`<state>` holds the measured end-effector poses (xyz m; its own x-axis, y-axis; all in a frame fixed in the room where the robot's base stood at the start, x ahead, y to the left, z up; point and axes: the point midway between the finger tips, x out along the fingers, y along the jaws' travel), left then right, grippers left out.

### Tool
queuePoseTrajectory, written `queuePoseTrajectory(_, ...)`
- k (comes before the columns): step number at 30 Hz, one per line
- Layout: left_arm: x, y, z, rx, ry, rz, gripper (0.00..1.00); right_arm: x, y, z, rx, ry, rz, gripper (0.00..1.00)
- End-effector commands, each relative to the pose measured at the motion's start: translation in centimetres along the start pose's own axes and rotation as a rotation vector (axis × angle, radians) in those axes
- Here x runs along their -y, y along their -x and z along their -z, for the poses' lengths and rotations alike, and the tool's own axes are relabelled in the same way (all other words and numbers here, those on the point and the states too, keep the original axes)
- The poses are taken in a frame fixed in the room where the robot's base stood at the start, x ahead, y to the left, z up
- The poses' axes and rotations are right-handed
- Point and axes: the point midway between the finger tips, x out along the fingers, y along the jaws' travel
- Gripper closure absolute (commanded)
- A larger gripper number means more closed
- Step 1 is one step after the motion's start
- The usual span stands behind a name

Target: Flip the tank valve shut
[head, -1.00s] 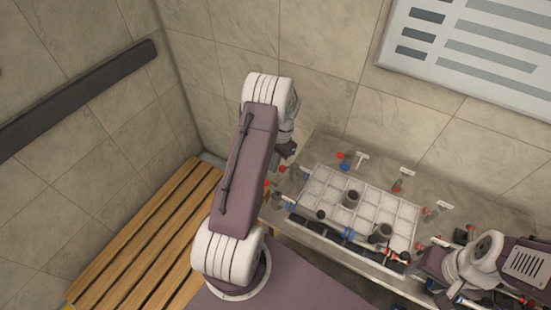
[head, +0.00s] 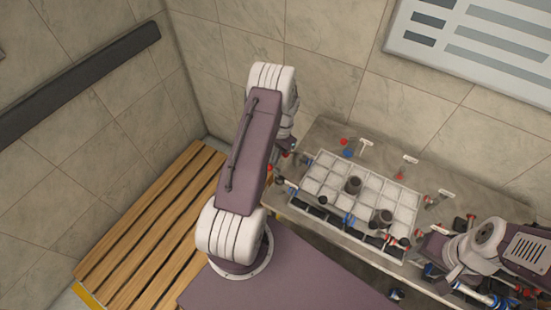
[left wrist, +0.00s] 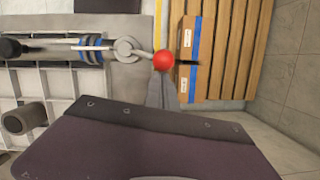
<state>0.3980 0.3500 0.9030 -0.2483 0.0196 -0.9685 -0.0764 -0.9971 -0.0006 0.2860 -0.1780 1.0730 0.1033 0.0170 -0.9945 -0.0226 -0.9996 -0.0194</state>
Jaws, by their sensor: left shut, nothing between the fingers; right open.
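In the left wrist view, a round red knob (left wrist: 162,60) sits just beyond the closed tip of my left gripper (left wrist: 164,90). Beside it is a grey ring-shaped fitting (left wrist: 127,49) on a pale rod with blue bands (left wrist: 92,48). The tip overlaps or nearly touches the knob; I cannot tell whether it touches. I cannot tell for certain which fitting is the tank valve. In the head view, my left gripper (head: 285,150) is shut and empty at the bench's left end, partly hidden by my arm. My right gripper (head: 430,250) is open near the bench's right front, its fingers unclear.
A white gridded tray (head: 318,172) on the grey bench (head: 460,190) holds dark cylinders (head: 352,185). Several red and blue fittings with white tags (head: 366,143) line the bench. A slatted wooden bench (head: 150,220) stands left, walls behind.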

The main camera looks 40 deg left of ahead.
Motion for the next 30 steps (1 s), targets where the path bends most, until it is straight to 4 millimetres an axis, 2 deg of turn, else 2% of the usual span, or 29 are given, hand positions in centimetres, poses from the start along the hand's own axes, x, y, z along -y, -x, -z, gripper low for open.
queuePoseTrajectory(14,0.5,-0.2,-0.8,0.002,0.123,-0.032,1.0,0.0,-0.2,0.0,0.0,0.0,0.0,0.47)
queuePoseTrajectory(30,1.1,-1.0,-4.1,0.003,0.589,-0.153,1.0,0.0,-0.1,0.0,0.0,0.0,0.0,0.47)
